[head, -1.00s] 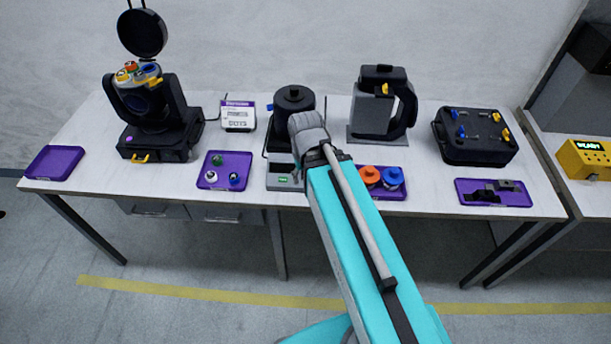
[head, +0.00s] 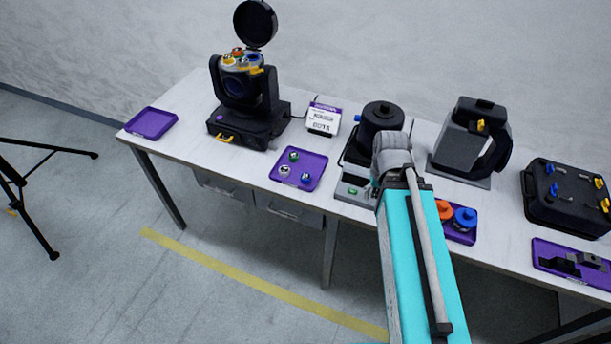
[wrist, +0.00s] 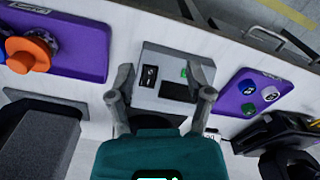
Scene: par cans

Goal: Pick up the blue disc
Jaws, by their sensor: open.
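A small blue disc (head: 305,178) lies on the middle purple tray (head: 318,162), beside a green and a white one. In the wrist view, the small blue disc (wrist: 247,87) is on the tray at the right. A larger blue knobbed disc (head: 465,216) stands beside an orange one (head: 444,209) on another purple tray, right of my arm; the frames do not settle which blue piece is meant. My gripper (wrist: 163,92) is open and empty, above a grey device with a dark display (wrist: 178,90), between the two trays. My arm hides its fingers in the head view.
A black lamp head (head: 245,95) with an open lid stands left of the tray. A small labelled box (head: 323,118), a black cylindrical unit (head: 381,118) and a grey-black handled machine (head: 470,140) stand behind. An empty purple tray (head: 151,123) is at the far left.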

